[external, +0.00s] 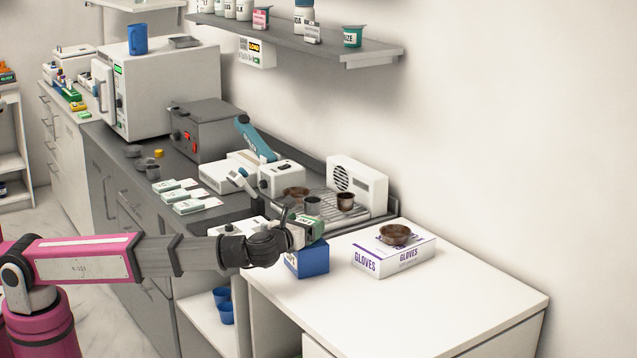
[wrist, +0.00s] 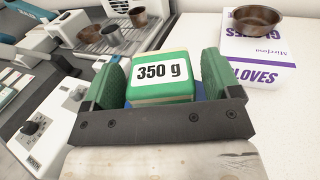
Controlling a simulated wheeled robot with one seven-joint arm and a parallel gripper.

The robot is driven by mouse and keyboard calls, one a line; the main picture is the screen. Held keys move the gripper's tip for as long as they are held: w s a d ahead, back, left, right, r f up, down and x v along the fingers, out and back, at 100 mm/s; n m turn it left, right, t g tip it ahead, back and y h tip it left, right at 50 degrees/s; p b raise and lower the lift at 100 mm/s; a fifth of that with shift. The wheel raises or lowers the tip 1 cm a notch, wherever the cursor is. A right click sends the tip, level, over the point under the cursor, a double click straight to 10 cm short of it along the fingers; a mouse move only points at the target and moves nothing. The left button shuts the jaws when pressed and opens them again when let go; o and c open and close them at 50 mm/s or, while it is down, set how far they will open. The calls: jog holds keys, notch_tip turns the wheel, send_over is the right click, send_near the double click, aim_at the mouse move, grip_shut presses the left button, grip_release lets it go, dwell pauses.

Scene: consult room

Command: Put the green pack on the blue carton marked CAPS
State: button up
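The green pack (wrist: 162,76), with a white label reading 350 g, lies between the fingers of my gripper (wrist: 163,80) in the wrist view. Slivers of blue show beside the pack, between it and the finger pads, so the fingers look open around it. In the external view the pack (external: 307,230) is on top of the blue carton (external: 310,262), seemingly resting on it. My gripper (external: 292,236) is at the same place, at the pack's left. The carton stands at the left edge of the white counter; its marking is mostly hidden.
A white GLOVES box (external: 393,257) with a brown bowl (external: 396,235) on it stands to the right of the carton. A drip tray with cups (external: 313,205) and a white machine (external: 358,184) are behind. The white counter (external: 450,300) is clear at the front right.

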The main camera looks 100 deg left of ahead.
jog(key=shift+r, duration=0.1)
jog(key=shift+d, duration=0.15)
jog(key=v, duration=1.1)
jog(key=shift+s+d, duration=0.15)
jog(key=shift+d, duration=0.2)
